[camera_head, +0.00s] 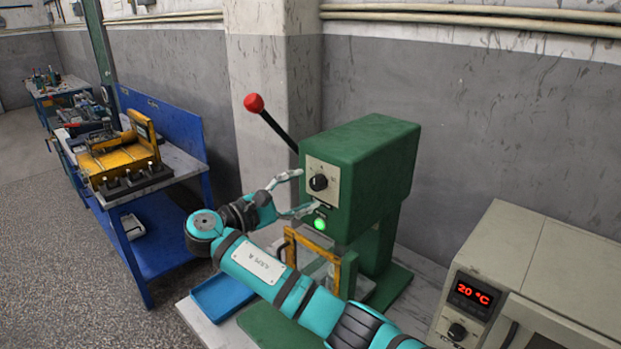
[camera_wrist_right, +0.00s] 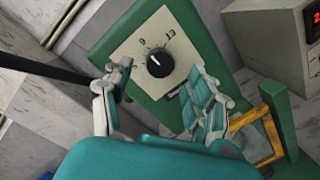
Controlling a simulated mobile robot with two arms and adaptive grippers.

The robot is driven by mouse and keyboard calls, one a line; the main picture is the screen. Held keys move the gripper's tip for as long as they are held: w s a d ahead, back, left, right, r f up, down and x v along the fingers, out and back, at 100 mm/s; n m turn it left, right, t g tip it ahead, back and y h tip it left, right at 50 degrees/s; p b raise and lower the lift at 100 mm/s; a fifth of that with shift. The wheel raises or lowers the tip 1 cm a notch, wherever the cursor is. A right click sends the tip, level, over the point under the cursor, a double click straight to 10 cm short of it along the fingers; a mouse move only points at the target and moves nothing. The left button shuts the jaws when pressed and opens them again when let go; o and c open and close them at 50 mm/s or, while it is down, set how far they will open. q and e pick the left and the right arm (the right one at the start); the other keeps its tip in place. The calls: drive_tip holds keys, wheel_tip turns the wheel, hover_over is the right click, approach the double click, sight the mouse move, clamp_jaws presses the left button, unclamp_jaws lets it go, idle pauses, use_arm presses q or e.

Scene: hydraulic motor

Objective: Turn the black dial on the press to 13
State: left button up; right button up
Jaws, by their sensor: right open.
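The green press (camera_head: 365,170) stands on the table with a pale dial plate on its front. The black dial (camera_head: 318,183) sits on that plate. In the right wrist view the dial (camera_wrist_right: 159,64) shows the numbers 9 and 13 above it, and its white mark points up and left, near the 9 side. My right gripper (camera_head: 296,193) is open in front of the dial plate. In the right wrist view its fingers (camera_wrist_right: 160,88) are spread to either side below the dial, with a gap to it. My left gripper is not in view.
A red-knobbed lever (camera_head: 254,103) sticks up from the press's left side. A green light (camera_head: 320,224) glows below the dial. A yellow frame (camera_head: 312,255) stands under the press head, near a blue tray (camera_head: 222,295). An oven reading 20 °C (camera_head: 475,293) stands at right.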

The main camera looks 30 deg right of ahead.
sight(314, 186)
drive_tip(key=shift+p+x, duration=0.3)
drive_tip(key=shift+x, duration=0.85)
drive_tip(key=shift+w+d, duration=0.1)
drive_tip(key=shift+d, duration=0.4)
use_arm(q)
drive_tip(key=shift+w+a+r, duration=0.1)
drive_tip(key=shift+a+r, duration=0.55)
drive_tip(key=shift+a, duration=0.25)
use_arm(e)
drive_tip(key=c, duration=1.1)
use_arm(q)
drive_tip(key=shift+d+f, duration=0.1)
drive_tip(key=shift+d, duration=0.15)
use_arm(e)
drive_tip(key=shift+f, duration=0.1)
drive_tip(key=shift+c, duration=0.2)
